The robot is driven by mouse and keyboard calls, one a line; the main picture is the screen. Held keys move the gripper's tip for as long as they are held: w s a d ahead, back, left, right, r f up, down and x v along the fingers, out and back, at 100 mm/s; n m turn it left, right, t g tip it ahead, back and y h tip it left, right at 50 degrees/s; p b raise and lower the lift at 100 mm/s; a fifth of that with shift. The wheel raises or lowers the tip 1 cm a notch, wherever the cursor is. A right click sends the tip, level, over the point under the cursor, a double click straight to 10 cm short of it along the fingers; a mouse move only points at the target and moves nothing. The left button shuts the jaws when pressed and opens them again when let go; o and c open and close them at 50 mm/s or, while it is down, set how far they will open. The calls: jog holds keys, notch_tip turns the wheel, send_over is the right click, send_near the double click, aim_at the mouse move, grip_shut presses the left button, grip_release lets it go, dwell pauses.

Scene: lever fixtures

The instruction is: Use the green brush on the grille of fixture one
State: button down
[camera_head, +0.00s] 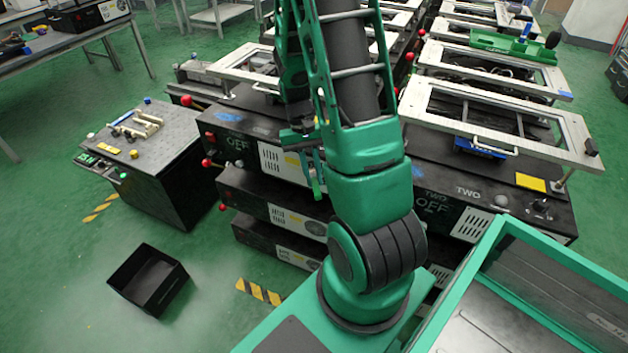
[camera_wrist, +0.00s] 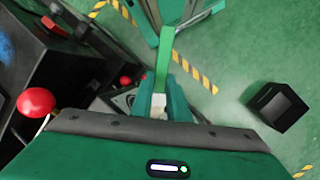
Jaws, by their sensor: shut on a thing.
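My gripper (camera_wrist: 162,108) is shut on the green brush (camera_wrist: 165,58), whose green handle stands out between the fingers in the wrist view. A pale part lies between the fingers; I cannot tell if it is bristles. In the head view the brush (camera_head: 319,180) hangs beside my arm, in front of the left fixture. That fixture carries a white slotted grille (camera_head: 270,158) right of its "OFF" lettering, left of the brush. No "ONE" label is readable; my arm covers part of its front. I cannot tell whether the brush touches anything.
The fixture marked TWO (camera_head: 467,190) stands at right, with its own grille (camera_head: 472,224). Red knobs (camera_head: 206,163) stick out along the left fixture. A black open box (camera_head: 148,280) lies on the floor. A black cabinet (camera_head: 150,150) stands left.

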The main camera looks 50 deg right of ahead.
jog(key=shift+w+a, duration=0.75)
jog(key=shift+w, duration=1.6)
jog(key=shift+s+d+r, duration=0.2)
jog(key=shift+s+d, duration=0.05)
jog(key=shift+s, duration=0.35)
jog(key=shift+s+d+r, duration=0.2)
jog(key=shift+s+r, duration=0.05)
jog(key=shift+s, duration=0.35)
jog(key=shift+s+d+r, duration=0.2)
jog(key=shift+s+d, duration=0.05)
jog(key=shift+s, duration=0.35)
jog(key=s+d, duration=0.2)
jog(key=s, duration=0.4)
jog(key=shift+d, duration=0.15)
jog(key=s+a, duration=0.2)
jog(key=a, duration=0.3)
jog(key=shift+a, duration=0.4)
jog(key=shift+a, duration=0.1)
